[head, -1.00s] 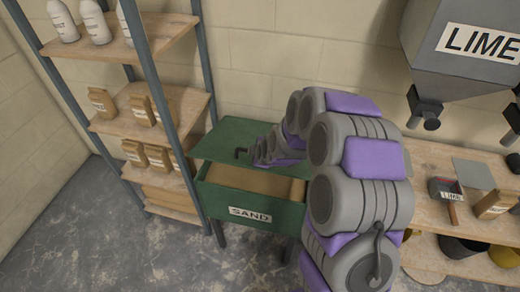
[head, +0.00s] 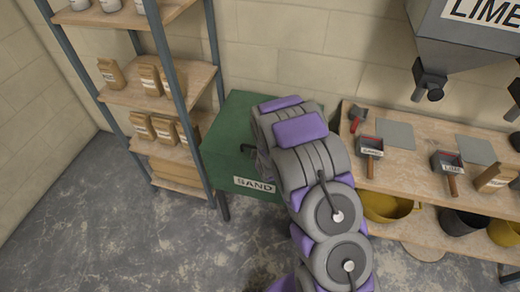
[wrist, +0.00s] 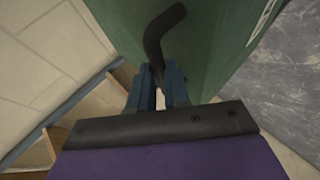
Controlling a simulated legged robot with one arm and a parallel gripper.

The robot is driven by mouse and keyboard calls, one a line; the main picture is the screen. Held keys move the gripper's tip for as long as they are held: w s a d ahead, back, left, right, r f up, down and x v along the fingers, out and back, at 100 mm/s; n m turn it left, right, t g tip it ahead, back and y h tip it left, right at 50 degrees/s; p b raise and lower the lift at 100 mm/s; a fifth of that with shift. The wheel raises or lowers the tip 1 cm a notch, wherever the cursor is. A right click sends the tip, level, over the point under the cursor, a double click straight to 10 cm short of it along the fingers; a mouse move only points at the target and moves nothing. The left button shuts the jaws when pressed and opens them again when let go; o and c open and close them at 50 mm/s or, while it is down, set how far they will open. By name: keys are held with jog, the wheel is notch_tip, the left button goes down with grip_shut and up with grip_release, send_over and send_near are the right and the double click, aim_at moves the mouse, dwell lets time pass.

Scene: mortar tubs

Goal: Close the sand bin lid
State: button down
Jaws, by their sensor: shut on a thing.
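The green sand bin, with its SAND label (head: 253,185) on the front, stands between the shelf rack and the workbench. Its green lid (head: 228,125) lies over the top, and no sand shows. My arm hides the right part of the bin, so I cannot tell if the lid sits fully flush. The dark bent lid handle (wrist: 160,38) runs down between the blue fingers of my gripper (wrist: 158,80) in the wrist view. My gripper is shut on it. In the head view the handle (head: 248,149) peeks out left of my arm, which hides the gripper.
A shelf rack (head: 165,60) with paper bags stands close at the left. At the right, a wooden workbench (head: 405,165) carries scoops and grey plates, with buckets below. A LIME hopper (head: 470,40) hangs above it. The floor in front is clear.

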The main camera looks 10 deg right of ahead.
jog(key=shift+s+f, duration=0.6)
jog(key=shift+f, duration=0.2)
jog(key=c, duration=1.5)
grip_release()
jog(key=shift+f, duration=0.1)
jog(key=o, duration=0.4)
jog(key=shift+r, duration=0.4)
jog(key=r+p+v, duration=0.1)
jog(key=p+v, duration=0.3)
jog(key=v, duration=0.4)
jog(key=shift+a, duration=0.15)
jog(key=shift+r+p, duration=0.15)
jog(key=shift+p, duration=0.5)
